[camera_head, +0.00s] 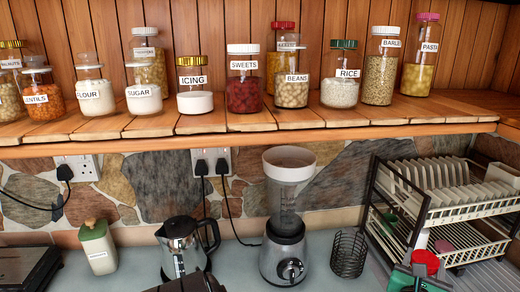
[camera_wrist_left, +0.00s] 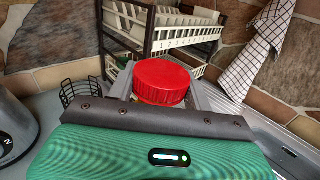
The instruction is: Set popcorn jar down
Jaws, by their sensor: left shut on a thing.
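The popcorn jar shows mainly as its red screw lid (camera_head: 427,260), low at the right of the head view, in front of the dish rack. The lid (camera_wrist_left: 162,82) also shows in the middle of the left wrist view. My left gripper (camera_head: 424,263), with its green body, is shut around the jar, one grey finger on each side of the lid. The jar's body and label are mostly hidden by the gripper. I cannot tell whether its base touches the worktop. My right gripper is not in view.
A two-tier dish rack (camera_head: 440,190) stands just behind the jar. A black wire basket (camera_head: 348,254), a blender (camera_head: 287,250) and a kettle (camera_head: 184,245) stand to the left. A wooden shelf (camera_head: 290,118) of labelled jars runs above. Bare worktop (camera_head: 238,262) shows between kettle and blender.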

